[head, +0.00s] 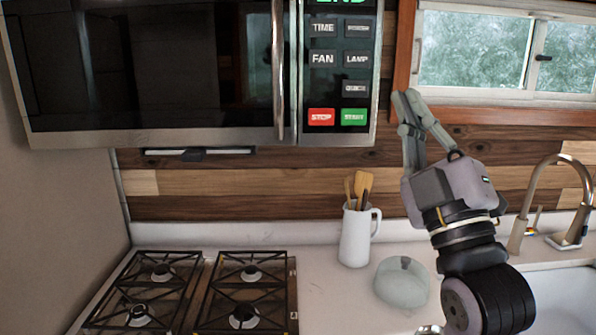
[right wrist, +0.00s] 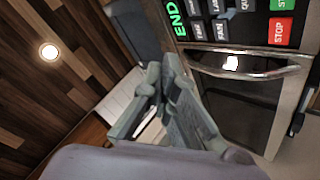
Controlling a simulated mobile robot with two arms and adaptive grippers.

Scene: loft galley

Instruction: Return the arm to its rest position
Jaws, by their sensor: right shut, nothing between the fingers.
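My right gripper (head: 405,98) is raised in front of the wood backsplash, just right of the microwave (head: 160,70) and left of the window. Its fingers are shut and empty and point up. In the right wrist view the closed fingers (right wrist: 158,75) show in the middle, with the microwave door (right wrist: 240,95) and keypad beyond them, apart from the fingers. The microwave door looks closed in the head view. My left gripper is in neither view.
A gas stove (head: 200,290) is at lower left. A white pitcher with wooden utensils (head: 355,235) and a pale rounded object (head: 402,283) stand on the counter (head: 330,290). A faucet (head: 530,205) and sink (head: 565,300) are at right. A wood-framed window (head: 480,50) is above.

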